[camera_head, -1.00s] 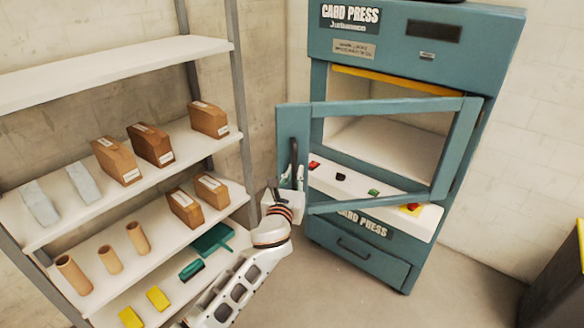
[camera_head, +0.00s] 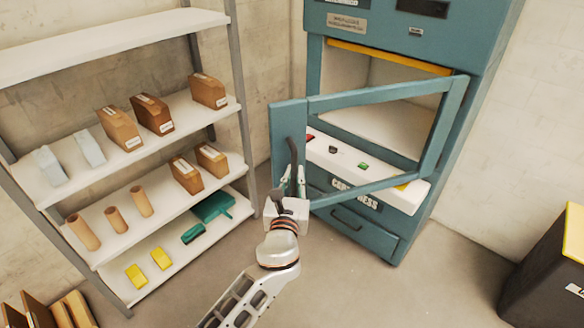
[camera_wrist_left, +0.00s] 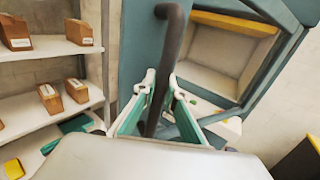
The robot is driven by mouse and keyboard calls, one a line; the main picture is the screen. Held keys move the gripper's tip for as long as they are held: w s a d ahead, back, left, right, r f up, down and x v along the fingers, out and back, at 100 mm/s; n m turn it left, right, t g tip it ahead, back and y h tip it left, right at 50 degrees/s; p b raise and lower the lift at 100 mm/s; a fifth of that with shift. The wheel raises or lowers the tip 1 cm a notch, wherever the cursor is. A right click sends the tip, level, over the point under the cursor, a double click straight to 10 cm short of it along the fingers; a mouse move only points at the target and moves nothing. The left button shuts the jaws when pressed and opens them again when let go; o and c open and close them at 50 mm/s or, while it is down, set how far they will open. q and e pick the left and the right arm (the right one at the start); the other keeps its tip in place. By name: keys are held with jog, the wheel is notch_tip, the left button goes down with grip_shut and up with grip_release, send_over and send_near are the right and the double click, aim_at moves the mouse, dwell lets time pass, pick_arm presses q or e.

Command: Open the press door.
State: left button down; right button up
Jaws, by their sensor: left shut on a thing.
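The teal card press door (camera_head: 287,125) is a frame with an open middle, hinged at the right. It stands swung out from the press (camera_head: 488,40), with the white chamber showing behind it. A dark curved handle (camera_head: 292,152) runs upright along the door's left side. My left gripper (camera_head: 290,190) is at the handle's lower part. In the left wrist view the handle (camera_wrist_left: 172,60) passes between the two green-padded fingers of my left gripper (camera_wrist_left: 158,108), which are shut on it. My right gripper is not in view.
A white shelf rack (camera_head: 150,178) with brown boxes, tubes and yellow blocks stands close to the door's left. A dark bin with a yellow top (camera_head: 545,270) stands at the lower right. Floor in front of the press is clear.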

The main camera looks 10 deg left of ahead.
pick_arm(q)
jog(key=shift+s+d, duration=0.1)
jog(key=shift+s, duration=0.4)
jog(key=shift+f, duration=0.1)
jog(key=c, duration=2.1)
grip_release()
jog(key=shift+s, duration=0.1)
jog(key=s, duration=1.2)
jog(key=shift+c, duration=0.3)
